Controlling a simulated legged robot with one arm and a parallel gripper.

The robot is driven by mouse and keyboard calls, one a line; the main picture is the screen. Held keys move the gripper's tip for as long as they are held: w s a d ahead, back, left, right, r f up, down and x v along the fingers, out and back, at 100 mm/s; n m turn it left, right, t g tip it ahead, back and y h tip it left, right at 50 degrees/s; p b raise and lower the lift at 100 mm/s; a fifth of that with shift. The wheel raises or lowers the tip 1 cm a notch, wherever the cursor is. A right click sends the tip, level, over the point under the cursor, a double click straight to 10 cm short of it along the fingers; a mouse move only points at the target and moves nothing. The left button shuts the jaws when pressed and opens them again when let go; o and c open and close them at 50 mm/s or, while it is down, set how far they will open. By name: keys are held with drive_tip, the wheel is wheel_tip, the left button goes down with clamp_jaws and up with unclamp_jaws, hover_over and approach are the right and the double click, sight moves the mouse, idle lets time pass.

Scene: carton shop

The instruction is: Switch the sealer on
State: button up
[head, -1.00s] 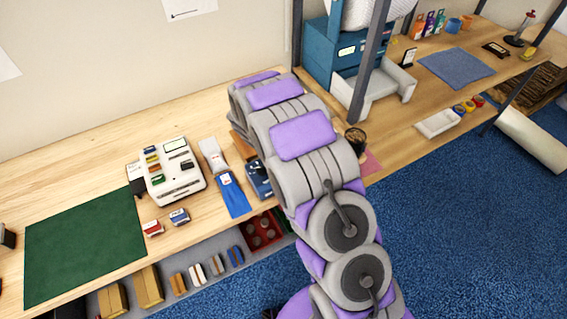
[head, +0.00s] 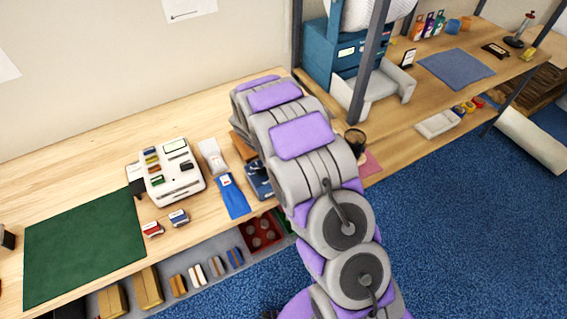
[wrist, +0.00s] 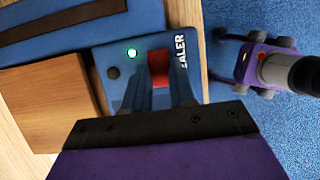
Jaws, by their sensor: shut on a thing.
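The sealer's blue box (wrist: 112,58) fills the middle of the wrist view, with part of the word "SEALER" in white along its right side. A small green lamp (wrist: 131,52) glows on its top, with a dark round knob (wrist: 113,72) next to it. A red switch (wrist: 158,57) stands between the fingers of my gripper (wrist: 166,78), which are shut on it. The fingers hide part of the switch, so its exact position is hard to tell. In the head view the blue box (head: 257,182) is partly behind my arm, which hides my gripper.
A wooden block (wrist: 50,100) and a blue slab with a dark strip (wrist: 70,28) lie beside the box. The bench's front edge (wrist: 203,45) is close by, with blue carpet beyond. A white device (head: 178,190) and a green mat (head: 85,245) are further left.

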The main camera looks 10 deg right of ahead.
drive_tip(key=shift+d+r+y+p, duration=0.1)
drive_tip(key=shift+r+y+p, duration=0.25)
drive_tip(key=shift+p, duration=1.75)
clamp_jaws()
drive_tip(key=shift+w+y+p, duration=0.15)
drive_tip(key=shift+y+p, duration=0.2)
drive_tip(key=shift+p, duration=0.5)
drive_tip(key=shift+f+p, duration=0.2)
drive_tip(key=shift+p, duration=0.2)
drive_tip(key=o, duration=0.9)
unclamp_jaws()
drive_tip(key=shift+f+g, duration=0.1)
drive_tip(key=shift+g, duration=0.2)
drive_tip(key=shift+o, duration=0.2)
drive_tip(key=v, duration=1.7)
drive_tip(key=shift+r, duration=0.2)
drive_tip(key=shift+d, duration=0.1)
